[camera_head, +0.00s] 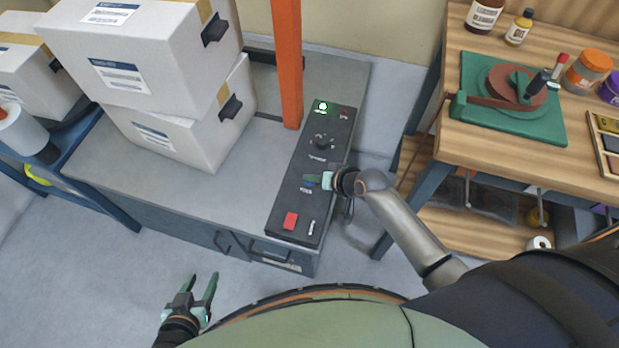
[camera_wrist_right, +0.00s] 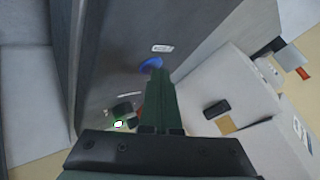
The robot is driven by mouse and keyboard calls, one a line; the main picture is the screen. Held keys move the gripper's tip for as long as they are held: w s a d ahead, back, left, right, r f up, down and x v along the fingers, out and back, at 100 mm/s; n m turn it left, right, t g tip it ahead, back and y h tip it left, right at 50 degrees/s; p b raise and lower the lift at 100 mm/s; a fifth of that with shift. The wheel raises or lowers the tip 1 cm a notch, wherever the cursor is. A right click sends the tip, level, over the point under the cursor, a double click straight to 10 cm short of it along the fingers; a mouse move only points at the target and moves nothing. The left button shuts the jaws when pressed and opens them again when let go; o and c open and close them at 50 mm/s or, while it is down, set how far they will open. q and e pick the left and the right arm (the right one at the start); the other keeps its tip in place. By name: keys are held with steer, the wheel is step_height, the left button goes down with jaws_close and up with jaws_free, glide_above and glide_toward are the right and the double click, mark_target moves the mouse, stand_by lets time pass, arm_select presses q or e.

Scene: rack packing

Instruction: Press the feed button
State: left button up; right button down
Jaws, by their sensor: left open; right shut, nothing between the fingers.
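The dark control panel (camera_head: 285,195) lies on the grey cabinet top. Its blue button (camera_head: 309,185) is largely covered by my right gripper (camera_head: 311,178) in the head view. In the right wrist view the blue button (camera_wrist_right: 151,65) shows just beyond the tips of my right gripper (camera_wrist_right: 157,76). Those fingers are shut and empty; I cannot tell whether they touch the button. A small label beside it is too small to read. My left gripper (camera_head: 200,278) is open and empty, low above the floor.
White boxes (camera_head: 135,60) are stacked left. A wooden workbench (camera_head: 480,140) with bottles stands right.

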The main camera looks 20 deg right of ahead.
mark_target(312, 184)
steer(key=shift+r+p, duration=0.7)
steer(key=shift+p, duration=0.1)
step_height(312, 184, up, 5)
steer(key=p, duration=0.5)
steer(key=shift+r+p, duration=0.15)
steer(key=shift+p, duration=0.15)
stand_by(0.3)
